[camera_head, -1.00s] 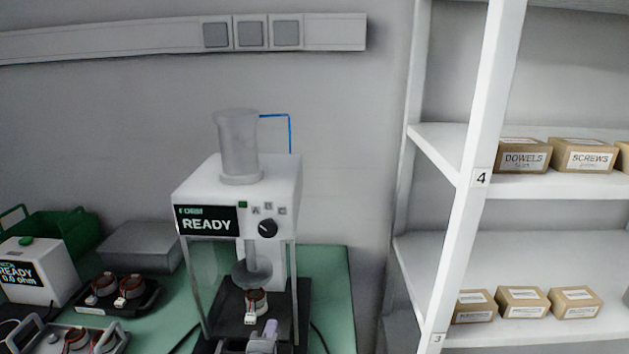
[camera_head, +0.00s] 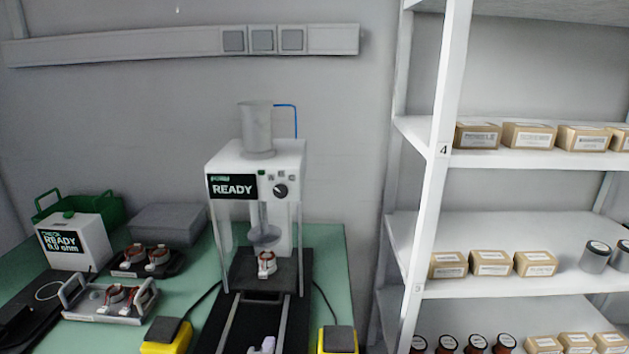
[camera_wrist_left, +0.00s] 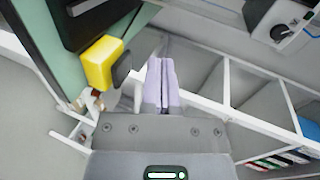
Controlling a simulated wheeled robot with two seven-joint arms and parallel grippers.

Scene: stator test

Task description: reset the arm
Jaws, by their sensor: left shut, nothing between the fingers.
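My left gripper (camera_head: 263,346) shows only as pale fingertips at the bottom edge of the head view, in front of the press. In the left wrist view its two lilac fingers (camera_wrist_left: 161,84) lie together, shut and empty. The white press (camera_head: 255,168) reads READY. A copper-wound stator (camera_head: 267,263) sits on the press's dark base under the plunger, apart from my gripper. My right gripper is not in view.
Yellow-and-black blocks (camera_head: 168,335) (camera_head: 338,340) flank the dark rail track. A grey tray (camera_head: 108,300), a dark tray with stators (camera_head: 148,261), a tester (camera_head: 74,241) and a green crate (camera_head: 112,214) stand left. A white shelf (camera_head: 430,200) with boxes stands right.

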